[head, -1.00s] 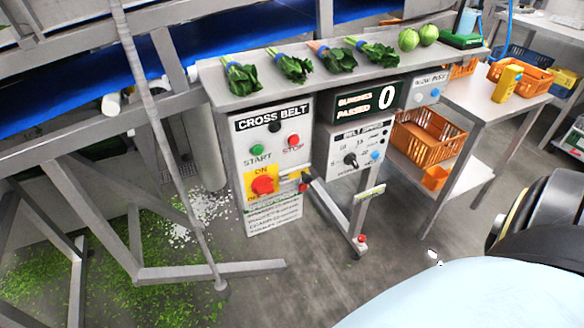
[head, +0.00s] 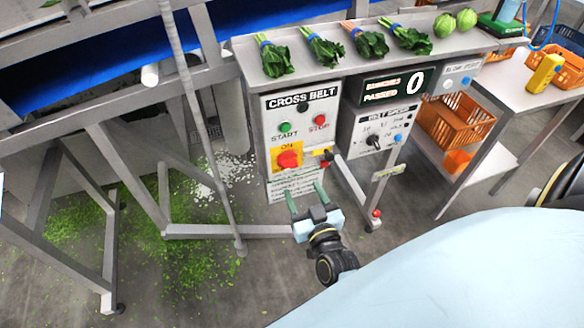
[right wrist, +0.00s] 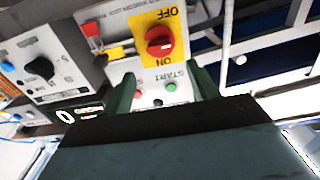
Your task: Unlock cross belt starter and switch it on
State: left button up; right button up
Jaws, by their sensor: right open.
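The grey cross belt starter box (head: 272,116) stands under the steel counter, labelled CROSS BELT. It has a green START button (head: 285,127), a red STOP button (head: 320,120) and a red rotary switch (head: 289,160) on a yellow plate. A small red padlock-like piece (head: 325,165) and a yellow piece (head: 318,153) sit right of the switch; they also show in the right wrist view, the red piece (right wrist: 92,28) beside the yellow one (right wrist: 116,52). My right gripper (head: 306,191) is open and empty, below and in front of the box. My left gripper is out of view.
A belt speed box (head: 356,140) and a counter display (head: 380,88) stand to the right. A steel post with a small foot (head: 373,222) rises close right of my gripper. A slanted pole (head: 205,150) and frame are left. Greens lie on the counter (head: 370,62).

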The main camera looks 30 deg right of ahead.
aim_at(291, 167)
jog(key=x, duration=0.8)
jog(key=shift+a+b, duration=0.1)
jog(key=shift+b, duration=0.3)
jog(key=shift+w, duration=0.5)
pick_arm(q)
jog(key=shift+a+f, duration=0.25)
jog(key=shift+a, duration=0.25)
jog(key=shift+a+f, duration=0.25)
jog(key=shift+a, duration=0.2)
pick_arm(e)
jog(key=c, duration=1)
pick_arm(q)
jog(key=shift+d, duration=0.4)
